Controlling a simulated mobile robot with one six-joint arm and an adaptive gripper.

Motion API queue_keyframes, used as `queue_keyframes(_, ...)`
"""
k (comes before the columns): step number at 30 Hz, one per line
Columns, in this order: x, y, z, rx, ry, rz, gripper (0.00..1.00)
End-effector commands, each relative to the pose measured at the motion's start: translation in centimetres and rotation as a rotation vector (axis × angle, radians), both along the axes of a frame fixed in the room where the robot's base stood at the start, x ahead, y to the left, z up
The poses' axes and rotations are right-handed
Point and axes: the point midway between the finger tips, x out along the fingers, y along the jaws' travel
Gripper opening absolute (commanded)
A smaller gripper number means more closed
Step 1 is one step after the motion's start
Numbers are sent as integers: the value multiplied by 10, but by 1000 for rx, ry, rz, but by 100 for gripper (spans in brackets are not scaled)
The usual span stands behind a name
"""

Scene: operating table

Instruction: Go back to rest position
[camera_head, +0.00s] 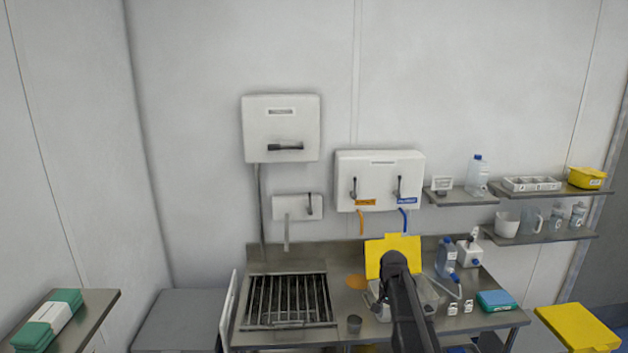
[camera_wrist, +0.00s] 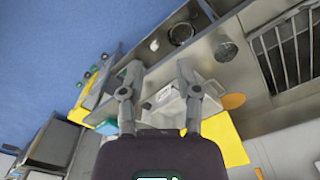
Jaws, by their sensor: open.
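My gripper (camera_wrist: 160,70) is open in the wrist view, its two fingers apart with nothing held between them. It hangs above the steel worktop (camera_wrist: 158,78), with a clear box (camera_wrist: 172,104) partly behind the fingers. In the head view my dark arm (camera_head: 402,300) reaches over the front of the worktop (camera_head: 340,262) and covers part of the clear box (camera_head: 428,297). My fingertips are hidden there.
A yellow panel (camera_head: 402,247) stands upright behind the clear box. A grated sink (camera_head: 290,299) lies left of my arm. Bottles (camera_head: 446,257) and a teal pack (camera_head: 496,300) stand to the right. Wall dispensers (camera_head: 380,165) and shelves (camera_head: 460,197) are above.

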Motion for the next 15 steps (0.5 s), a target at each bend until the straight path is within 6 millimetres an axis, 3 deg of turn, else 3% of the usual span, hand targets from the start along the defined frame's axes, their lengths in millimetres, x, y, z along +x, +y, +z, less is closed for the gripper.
queue_keyframes(1, -27, 6, -13, 0, 0, 41, 43)
queue_keyframes(15, -180, 44, -68, 3, -5, 454, 43)
